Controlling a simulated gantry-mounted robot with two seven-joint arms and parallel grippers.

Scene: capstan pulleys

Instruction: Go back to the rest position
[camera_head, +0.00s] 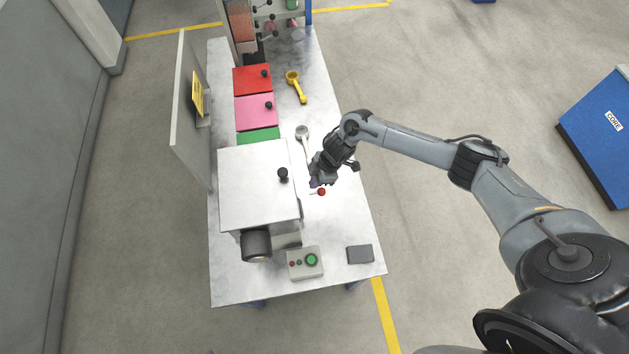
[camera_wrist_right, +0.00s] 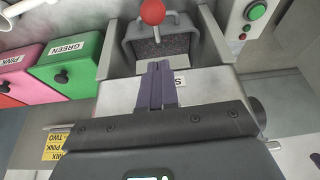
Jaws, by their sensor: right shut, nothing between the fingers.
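My right gripper (camera_head: 316,182) is above the table, just right of the white box-shaped machine (camera_head: 258,180). In the right wrist view its two purple fingers (camera_wrist_right: 160,86) are together with nothing between them. They point toward an opening in the machine that holds dark grainy material (camera_wrist_right: 160,50). A red ball knob (camera_wrist_right: 152,12) stands in front of that opening; in the head view the red knob (camera_head: 321,192) is just below the gripper. I cannot tell whether the fingers touch anything. My left gripper does not show in either view.
Red (camera_head: 252,79), pink (camera_head: 256,111) and green (camera_head: 258,135) bins line the table's left part. A yellow scoop (camera_head: 297,88) and a white scoop (camera_head: 302,132) lie nearby. A button box (camera_head: 305,263) and a grey block (camera_head: 360,254) are at the front.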

